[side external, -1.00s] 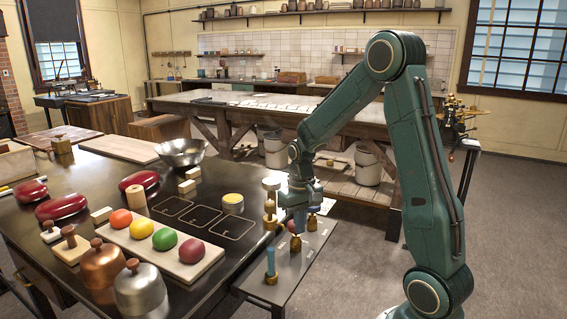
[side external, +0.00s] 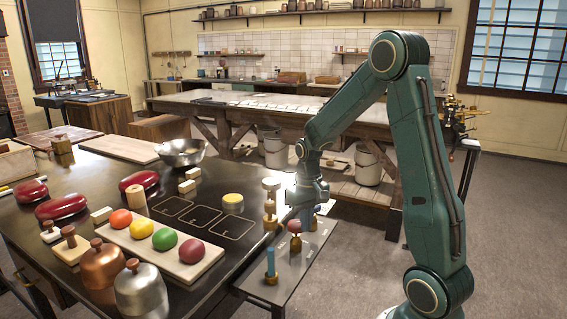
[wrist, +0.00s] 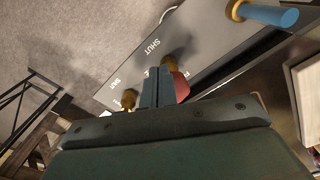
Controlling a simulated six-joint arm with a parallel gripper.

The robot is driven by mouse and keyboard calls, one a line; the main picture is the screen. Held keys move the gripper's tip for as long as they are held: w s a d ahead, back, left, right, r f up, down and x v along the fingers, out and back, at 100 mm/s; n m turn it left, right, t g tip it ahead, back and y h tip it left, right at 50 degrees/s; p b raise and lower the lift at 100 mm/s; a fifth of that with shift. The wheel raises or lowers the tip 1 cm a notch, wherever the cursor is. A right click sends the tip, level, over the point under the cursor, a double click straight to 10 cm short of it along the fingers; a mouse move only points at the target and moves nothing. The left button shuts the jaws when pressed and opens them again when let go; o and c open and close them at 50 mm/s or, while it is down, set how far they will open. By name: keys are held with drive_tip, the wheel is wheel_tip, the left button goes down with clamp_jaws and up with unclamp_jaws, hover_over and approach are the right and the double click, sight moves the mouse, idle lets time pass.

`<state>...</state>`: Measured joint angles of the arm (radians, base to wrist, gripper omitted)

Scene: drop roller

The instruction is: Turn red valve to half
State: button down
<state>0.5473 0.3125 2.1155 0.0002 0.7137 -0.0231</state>
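The red valve handle (side external: 294,228) stands on a brass base on a dark narrow panel (side external: 262,287). Its red side also shows in the wrist view (wrist: 181,86), partly hidden by my fingers. My gripper (side external: 305,214) is just to the right of and above the red handle in the side view. In the wrist view its blue fingers (wrist: 158,88) look close together, with nothing visible between them. A gap to the handle cannot be judged there. The word SHUT is printed on the panel; other lettering is partly hidden.
The dark table (side external: 216,256) at left holds a board of coloured balls and metal pots. Floor lies open at right.

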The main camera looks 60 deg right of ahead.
drive_tip(key=shift+d, duration=0.35)
idle(0.5)
drive_tip(key=shift+s, duration=0.2)
drive_tip(key=shift+s, duration=0.25)
drive_tip(key=shift+r, duration=0.1)
drive_tip(key=shift+a+r, duration=0.1)
drive_tip(key=shift+r, duration=2.8)
drive_tip(key=shift+w+a+r, duration=0.25)
drive_tip(key=shift+w+a, duration=0.15)
drive_tip(key=shift+a, duration=0.2)
drive_tip(key=shift+w+a+r, duration=0.25)
drive_tip(key=shift+w+a, duration=0.15)
drive_tip(key=shift+a, duration=0.15)
